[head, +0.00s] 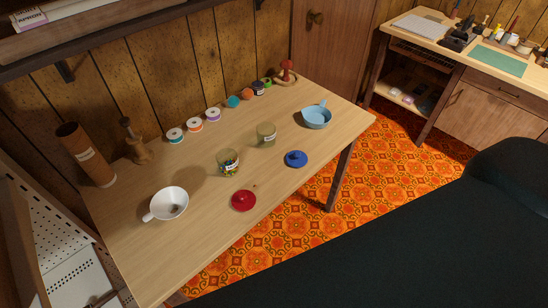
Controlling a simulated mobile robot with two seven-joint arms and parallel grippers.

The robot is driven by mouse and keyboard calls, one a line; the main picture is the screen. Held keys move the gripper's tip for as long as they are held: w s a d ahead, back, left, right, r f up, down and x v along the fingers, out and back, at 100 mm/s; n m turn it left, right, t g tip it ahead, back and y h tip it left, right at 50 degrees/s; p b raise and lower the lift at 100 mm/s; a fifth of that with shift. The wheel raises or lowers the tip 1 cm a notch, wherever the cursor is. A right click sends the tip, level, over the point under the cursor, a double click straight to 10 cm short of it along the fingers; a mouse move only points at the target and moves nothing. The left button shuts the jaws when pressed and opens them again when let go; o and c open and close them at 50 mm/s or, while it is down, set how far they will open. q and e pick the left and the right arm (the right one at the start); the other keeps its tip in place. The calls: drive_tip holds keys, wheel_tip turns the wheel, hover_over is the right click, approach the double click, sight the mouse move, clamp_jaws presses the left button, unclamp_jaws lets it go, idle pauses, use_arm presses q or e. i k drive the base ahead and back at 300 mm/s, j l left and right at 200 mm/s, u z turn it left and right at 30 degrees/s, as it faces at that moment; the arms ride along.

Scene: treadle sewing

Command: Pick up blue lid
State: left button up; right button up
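The blue lid (296,159) lies flat near the front edge of the wooden table (205,248), right of the middle, with a small knob on top. A red lid (243,201) of similar shape lies to its left. A glass jar with colourful small contents (228,163) stands behind the red lid. A second glass jar (266,134) stands behind the blue lid, to its left. Neither of my grippers shows in the head view, so nothing can be seen touching the blue lid.
Several thread spools (194,124) line the wall side. The table around the blue lid is clear. A workbench (490,84) stands farther right.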

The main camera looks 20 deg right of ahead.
sight(296, 159)
drive_tip(key=l+u, duration=0.2)
drive_tip(key=u, duration=0.15)
drive_tip(key=l+u, duration=0.2)
drive_tip(key=u, duration=0.2)
drive_tip(key=l+u, duration=0.2)
drive_tip(key=u, duration=0.15)
drive_tip(key=k+l+u, duration=0.1)
drive_tip(key=l+u, duration=0.2)
drive_tip(key=l, duration=0.15)
drive_tip(key=k+l+u, duration=0.1)
drive_tip(key=l+u, duration=0.15)
drive_tip(key=l, duration=0.15)
drive_tip(key=k+l, duration=0.15)
drive_tip(key=l, duration=0.25)
drive_tip(key=k+l+u, duration=0.1)
drive_tip(key=l, duration=0.25)
drive_tip(key=k+l, duration=0.25)
drive_tip(key=l, duration=0.15)
drive_tip(key=k+l, duration=0.2)
drive_tip(key=l, duration=0.15)
drive_tip(key=l+u, duration=0.05)
